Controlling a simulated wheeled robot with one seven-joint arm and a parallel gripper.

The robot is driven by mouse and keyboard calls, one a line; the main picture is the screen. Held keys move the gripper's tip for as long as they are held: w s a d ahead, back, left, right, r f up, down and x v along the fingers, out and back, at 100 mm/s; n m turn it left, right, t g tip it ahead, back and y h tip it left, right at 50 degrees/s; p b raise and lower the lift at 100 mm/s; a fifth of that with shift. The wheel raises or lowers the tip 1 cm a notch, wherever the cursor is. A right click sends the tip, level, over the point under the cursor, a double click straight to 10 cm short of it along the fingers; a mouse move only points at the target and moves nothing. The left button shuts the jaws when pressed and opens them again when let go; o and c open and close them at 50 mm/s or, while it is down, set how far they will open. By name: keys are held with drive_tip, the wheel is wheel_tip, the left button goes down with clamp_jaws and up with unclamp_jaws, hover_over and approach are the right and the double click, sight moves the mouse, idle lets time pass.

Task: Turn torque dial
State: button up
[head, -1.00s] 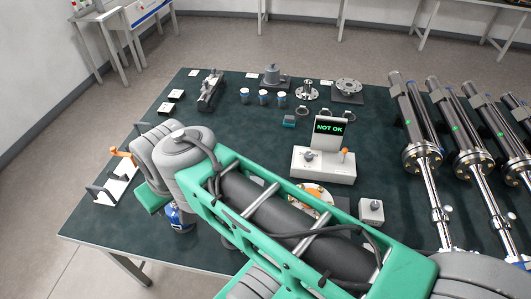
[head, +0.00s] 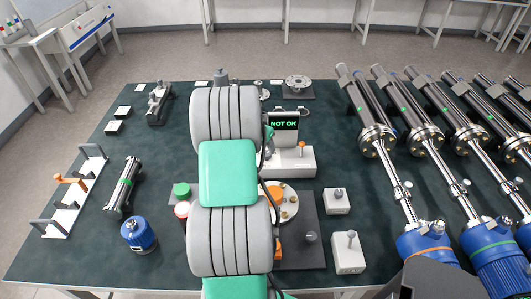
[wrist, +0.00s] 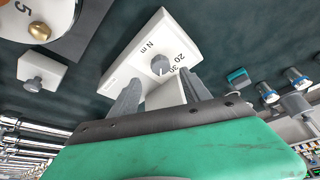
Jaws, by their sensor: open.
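The torque dial (wrist: 160,64) is a small grey knob on a white panel (wrist: 125,62) marked "N m", 20 and 30 in the wrist view. My gripper (wrist: 160,93) has its two grey fingers apart, one on each side below the dial in the picture. Nothing is seen between the fingertips touching the dial. In the head view a white tester (head: 293,162) with a screen (head: 284,122) reading "NOT OK" in green stands partly behind my arm. My arm hides the gripper and the dial there.
A round plate (head: 288,198) on a dark base stands in front of the tester. Two small knob boxes (head: 337,201) (head: 348,253) stand to its right. Several metal cylinders (head: 365,115) fill the right side.

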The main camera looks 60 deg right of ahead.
sight(267, 153)
drive_tip(key=p+x, duration=0.1)
drive_tip(key=x, duration=0.5)
drive_tip(key=shift+c, duration=0.4)
clamp_jaws()
